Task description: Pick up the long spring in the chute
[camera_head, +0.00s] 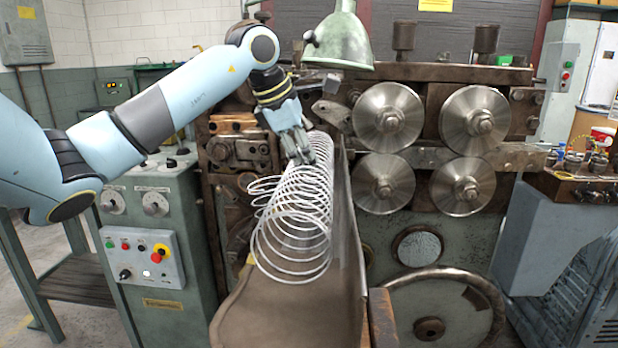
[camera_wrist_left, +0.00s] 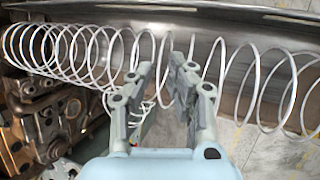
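The long spring (camera_head: 291,240), made of pale wire coils, lies lengthwise in the brown metal chute (camera_head: 285,318) in the head view. Its coils also run across the wrist view (camera_wrist_left: 60,55). My left gripper (camera_head: 300,158) reaches down from above at the spring's upper part, among its coils. In the left wrist view, the two grey fingers of the left gripper (camera_wrist_left: 168,72) are partly closed, with a narrow gap between the tips. Coils pass beside and behind them; I cannot tell whether a wire touches them. My right gripper is not in view.
The coiling machine with several steel rollers (camera_head: 390,117) stands right of the chute. A control panel (camera_head: 143,258) is left of the chute, and a handwheel (camera_head: 430,328) is at lower right.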

